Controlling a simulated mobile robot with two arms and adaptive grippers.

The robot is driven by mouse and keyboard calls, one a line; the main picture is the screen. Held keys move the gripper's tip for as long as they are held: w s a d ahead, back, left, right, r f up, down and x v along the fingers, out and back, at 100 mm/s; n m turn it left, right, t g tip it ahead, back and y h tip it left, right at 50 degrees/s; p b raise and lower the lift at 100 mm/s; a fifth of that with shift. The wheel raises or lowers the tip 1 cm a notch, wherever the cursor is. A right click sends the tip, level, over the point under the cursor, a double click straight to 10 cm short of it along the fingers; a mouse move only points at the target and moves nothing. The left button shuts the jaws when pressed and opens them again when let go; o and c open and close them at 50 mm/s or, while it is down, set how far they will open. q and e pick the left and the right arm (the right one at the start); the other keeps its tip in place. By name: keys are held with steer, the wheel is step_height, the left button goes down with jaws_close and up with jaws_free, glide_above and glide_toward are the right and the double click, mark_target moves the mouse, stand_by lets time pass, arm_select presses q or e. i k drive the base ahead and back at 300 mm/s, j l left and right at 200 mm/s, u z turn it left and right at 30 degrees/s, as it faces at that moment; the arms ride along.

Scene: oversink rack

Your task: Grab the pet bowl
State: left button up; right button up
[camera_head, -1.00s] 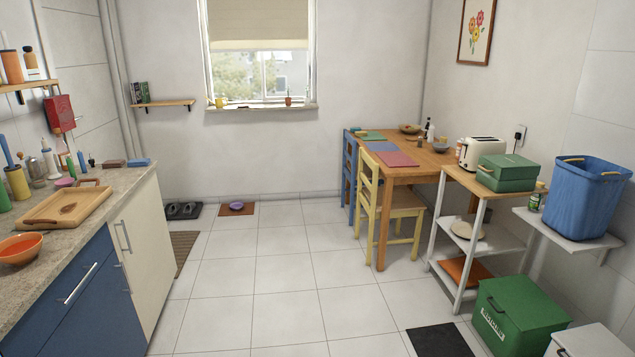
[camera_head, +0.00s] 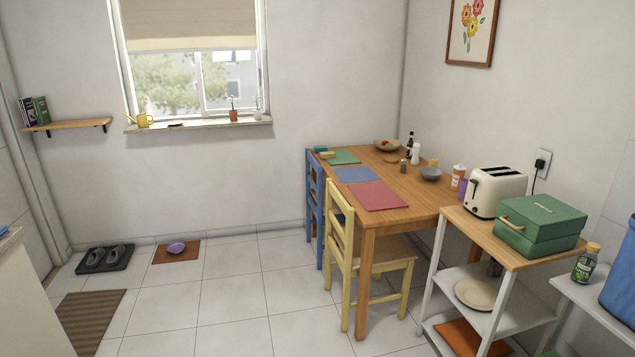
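Neither of my grippers shows in the head view.
A tray with dark shoes (camera_head: 105,258) lies left of the bowl, and a striped brown rug (camera_head: 90,320) lies nearer. A counter edge (camera_head: 20,300) is at left. A table (camera_head: 400,190) with a yellow chair (camera_head: 345,250) and a blue chair (camera_head: 315,205) stands right. The middle floor is clear.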

mark_target(176, 247)
steer(key=i, duration=3.25)
steer(key=u, duration=1.45)
steer(key=i+j+z, duration=0.1)
steer(key=i, duration=0.35)
steer(key=i+j+z, duration=0.15)
steer(key=i, duration=0.3)
steer(key=i+j+z, duration=0.1)
steer(key=i+j, duration=0.2)
steer(key=i, duration=0.15)
